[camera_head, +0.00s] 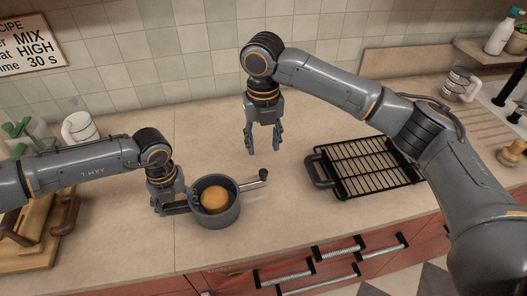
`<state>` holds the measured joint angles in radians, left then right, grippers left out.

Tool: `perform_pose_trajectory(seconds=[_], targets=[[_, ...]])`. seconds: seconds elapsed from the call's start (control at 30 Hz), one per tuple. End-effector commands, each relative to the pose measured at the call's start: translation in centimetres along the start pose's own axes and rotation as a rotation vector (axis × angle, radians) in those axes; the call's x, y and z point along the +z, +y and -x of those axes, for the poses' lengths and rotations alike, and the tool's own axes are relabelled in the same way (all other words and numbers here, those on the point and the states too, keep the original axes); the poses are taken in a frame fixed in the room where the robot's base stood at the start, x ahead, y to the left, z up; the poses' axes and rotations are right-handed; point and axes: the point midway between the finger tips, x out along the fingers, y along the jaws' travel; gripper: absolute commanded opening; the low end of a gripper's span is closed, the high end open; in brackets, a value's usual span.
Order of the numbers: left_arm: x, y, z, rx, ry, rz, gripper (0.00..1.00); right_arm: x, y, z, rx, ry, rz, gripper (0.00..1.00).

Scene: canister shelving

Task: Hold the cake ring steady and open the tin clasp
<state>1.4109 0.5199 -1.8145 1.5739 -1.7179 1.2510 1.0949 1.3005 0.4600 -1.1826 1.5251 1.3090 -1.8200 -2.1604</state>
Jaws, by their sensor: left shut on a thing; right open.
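The grey round cake ring (228,217) stands on the counter with a round golden-brown thing (214,199) inside it. A thin lever with a dark knob, which looks like the clasp (253,181), sticks out from its right side. My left gripper (190,203) is at the ring's left side and is shut on it; the exact contact is partly hidden. My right gripper (263,149) points down, open and empty, above the counter behind the lever, apart from it.
A black wire rack on a dark tray (365,168) lies to the right. A wooden block (40,235), a plant (18,135) and a white mug (80,128) stand at the left. The counter between ring and rack is clear.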

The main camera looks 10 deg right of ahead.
Motion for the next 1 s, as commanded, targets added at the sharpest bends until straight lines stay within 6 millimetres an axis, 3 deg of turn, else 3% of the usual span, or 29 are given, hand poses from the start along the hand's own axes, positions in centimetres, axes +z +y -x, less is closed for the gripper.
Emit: perform_pose_trajectory(seconds=[0.63,0.77,1.0], targets=[[0.0,0.0,0.1,-0.001,-0.001,0.0,0.42,0.5,-0.1,-0.3,0.002,0.0,0.072,0.45],[0.0,0.0,0.1,-0.001,-0.001,0.0,0.42,0.4,-0.1,-1.9,0.002,0.001,0.072,0.45],[0.0,0.0,0.1,-0.001,-0.001,0.0,0.42,0.4,-0.1,-6.8,0.001,0.002,0.071,0.45]])
